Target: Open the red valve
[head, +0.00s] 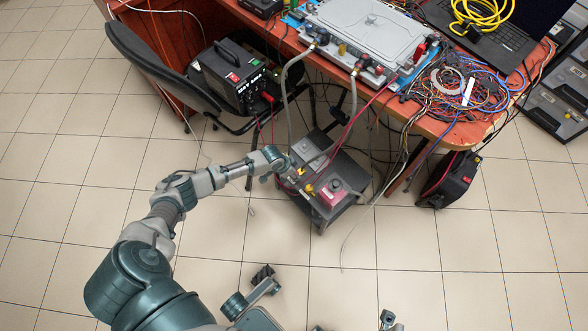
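A dark cooling unit (352,167) stands low at the front of the desk, with hoses running up from it. On its right part is a red piece with a grey round cap (335,186), which may be the red valve; it is too small to be sure. Yellow fittings (309,189) sit just left of it. My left arm reaches in from the lower left. My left gripper (286,166) is at the unit's left edge, left of and a little above the red piece, apart from it. Its fingers are too small to read as open or shut.
The wooden desk (440,125) overhangs behind the unit, carrying a grey case (367,27), tangled cables and a laptop. A chair (160,65) and a black power supply (232,78) are upper left. A loose cable hangs right of the unit. The tiled floor in front is mostly clear.

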